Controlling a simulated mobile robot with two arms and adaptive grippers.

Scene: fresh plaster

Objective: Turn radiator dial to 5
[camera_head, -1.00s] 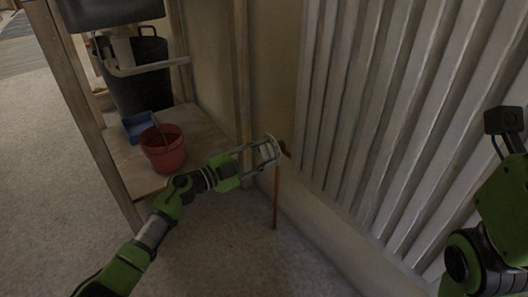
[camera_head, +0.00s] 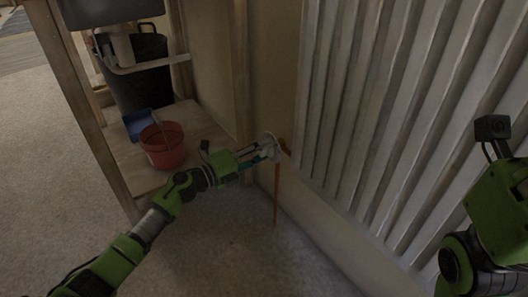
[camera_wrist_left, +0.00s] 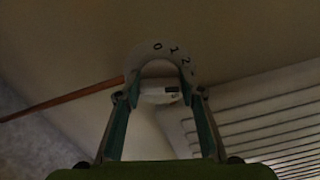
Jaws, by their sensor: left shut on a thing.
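The radiator dial (camera_head: 271,139) is a small white piece at the lower left corner of the white ribbed radiator (camera_head: 375,110). In the left wrist view, its pale ring (camera_wrist_left: 160,48) carries the numbers 0, 1 and 2 along the top, and a white knob with a dark mark (camera_wrist_left: 160,95) sits below it. My left gripper (camera_head: 266,151) is shut on the dial, with one finger on each side of it. The fingers hide the dial's sides, and I cannot read its setting. My right arm shows at the right edge, but its gripper is out of view.
A copper pipe (camera_head: 276,197) runs from the dial to the carpet. Left of it stands a wooden frame with a low shelf (camera_head: 128,170), holding a red bucket (camera_head: 163,148), a blue container (camera_head: 139,123) and a black bin (camera_head: 133,82). The carpet (camera_head: 215,255) in front is clear.

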